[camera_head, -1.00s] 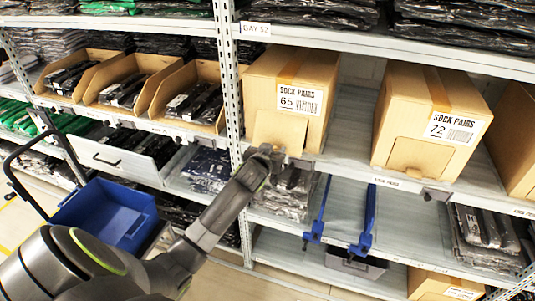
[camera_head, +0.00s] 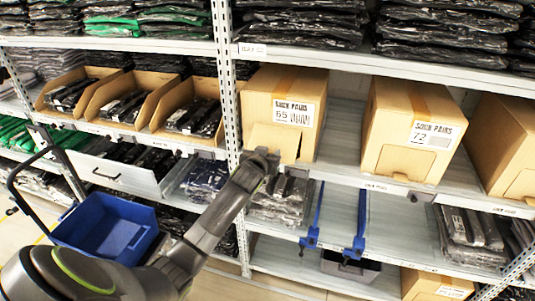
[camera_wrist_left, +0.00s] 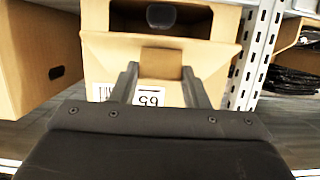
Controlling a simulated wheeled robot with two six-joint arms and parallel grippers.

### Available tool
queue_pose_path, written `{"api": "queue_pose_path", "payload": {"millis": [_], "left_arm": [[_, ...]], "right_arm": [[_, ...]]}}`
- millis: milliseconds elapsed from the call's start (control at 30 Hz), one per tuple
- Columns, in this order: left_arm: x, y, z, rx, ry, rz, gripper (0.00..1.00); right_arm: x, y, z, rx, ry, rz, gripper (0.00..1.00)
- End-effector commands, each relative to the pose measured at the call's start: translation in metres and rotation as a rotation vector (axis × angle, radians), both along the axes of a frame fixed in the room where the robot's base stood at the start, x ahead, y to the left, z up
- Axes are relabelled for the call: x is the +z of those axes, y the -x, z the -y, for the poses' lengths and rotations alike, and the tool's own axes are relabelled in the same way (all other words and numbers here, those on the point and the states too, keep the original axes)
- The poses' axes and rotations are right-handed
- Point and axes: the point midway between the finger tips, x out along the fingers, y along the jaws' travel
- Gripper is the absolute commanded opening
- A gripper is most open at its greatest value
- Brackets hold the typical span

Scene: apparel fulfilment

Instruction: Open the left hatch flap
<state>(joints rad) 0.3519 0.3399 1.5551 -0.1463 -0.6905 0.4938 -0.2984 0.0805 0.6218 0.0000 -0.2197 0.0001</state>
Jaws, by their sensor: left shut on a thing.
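The left hatch flap (camera_head: 274,138) is a plain cardboard panel low on the front of the sock pairs box 65 (camera_head: 311,88). It tilts out from the box front. My left gripper (camera_head: 264,157) is at its lower part. In the left wrist view the picture is upside down, and the flap (camera_wrist_left: 112,55) fills the middle. The fingers of my left gripper (camera_wrist_left: 160,75) are shut on a small brown tab (camera_wrist_left: 175,66) of the flap. A dark opening (camera_wrist_left: 225,22) shows beyond the flap edge. My right gripper is out of view.
Box 72 (camera_head: 413,132) stands to the right on the same shelf, with a gap between. A metal upright (camera_head: 227,85) is close on the left. Open bins (camera_head: 125,105) and a blue tote (camera_head: 103,228) lie further left. Black packs (camera_head: 282,198) lie below.

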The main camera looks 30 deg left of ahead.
Motion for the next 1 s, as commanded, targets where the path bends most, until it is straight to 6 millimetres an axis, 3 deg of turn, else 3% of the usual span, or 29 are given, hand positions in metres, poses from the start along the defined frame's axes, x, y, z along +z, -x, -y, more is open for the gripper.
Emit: {"api": "queue_pose_path", "payload": {"millis": [33, 167, 200, 333, 733, 1000], "left_arm": [[0.014, -0.004, 0.000, -0.005, -0.015, 0.029, 0.00], [0.014, -0.004, 0.000, -0.005, -0.015, 0.029, 0.00], [0.015, -0.004, 0.000, -0.006, -0.016, 0.030, 0.46], [0.012, -0.004, 0.000, -0.005, -0.012, 0.025, 0.64], [0.007, 0.002, 0.002, -0.003, -0.005, 0.014, 0.64], [0.014, 0.030, 0.008, -0.004, -0.005, 0.015, 0.64]], "right_arm": [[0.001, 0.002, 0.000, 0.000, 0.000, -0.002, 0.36], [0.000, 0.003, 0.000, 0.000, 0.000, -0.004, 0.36], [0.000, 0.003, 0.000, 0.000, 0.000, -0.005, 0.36], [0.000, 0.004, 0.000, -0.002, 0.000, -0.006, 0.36], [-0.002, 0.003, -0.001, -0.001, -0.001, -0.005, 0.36], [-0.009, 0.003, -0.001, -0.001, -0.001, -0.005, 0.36]]}}
